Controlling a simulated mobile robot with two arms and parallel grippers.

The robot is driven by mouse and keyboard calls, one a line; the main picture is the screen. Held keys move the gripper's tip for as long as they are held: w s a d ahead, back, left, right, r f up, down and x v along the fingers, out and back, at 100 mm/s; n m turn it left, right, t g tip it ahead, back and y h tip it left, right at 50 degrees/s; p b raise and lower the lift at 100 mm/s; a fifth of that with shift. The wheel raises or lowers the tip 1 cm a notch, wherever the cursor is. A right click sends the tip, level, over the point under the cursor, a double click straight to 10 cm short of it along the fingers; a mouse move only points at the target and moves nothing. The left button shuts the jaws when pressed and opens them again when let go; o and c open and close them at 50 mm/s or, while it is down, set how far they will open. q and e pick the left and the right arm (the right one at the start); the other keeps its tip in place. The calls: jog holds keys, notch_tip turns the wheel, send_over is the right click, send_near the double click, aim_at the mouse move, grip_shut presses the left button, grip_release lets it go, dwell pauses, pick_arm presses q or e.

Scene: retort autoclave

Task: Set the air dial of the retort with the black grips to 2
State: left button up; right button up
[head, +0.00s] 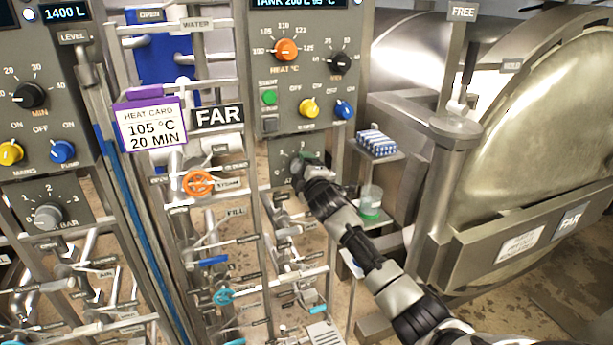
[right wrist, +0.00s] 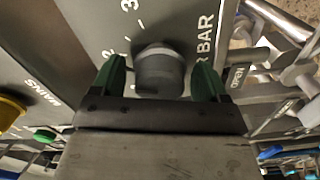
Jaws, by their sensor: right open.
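The air dial (right wrist: 160,72) is a grey round knob on a grey panel in the right wrist view, with 2, 3 and "BAR" printed around it. My right gripper (right wrist: 160,78) is open, with one green finger on each side of the knob; I cannot tell if they touch it. In the head view my right gripper (head: 304,160) covers most of that dial on the lower plate (head: 283,175) of the right panel. The dial's setting is not clear. A black grip (head: 470,62) stands on the post by the large door. My left gripper is not in view.
Another panel at the left has its own grey air dial (head: 47,216). Above my gripper are a yellow knob (head: 309,108) and a blue knob (head: 345,109). An orange valve wheel (head: 197,183) and pipes lie to the left. A small shelf (head: 385,157) stands to the right.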

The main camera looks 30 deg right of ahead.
jog(key=b+v, duration=0.2)
jog(key=v, duration=0.8)
jog(key=shift+s, duration=0.35)
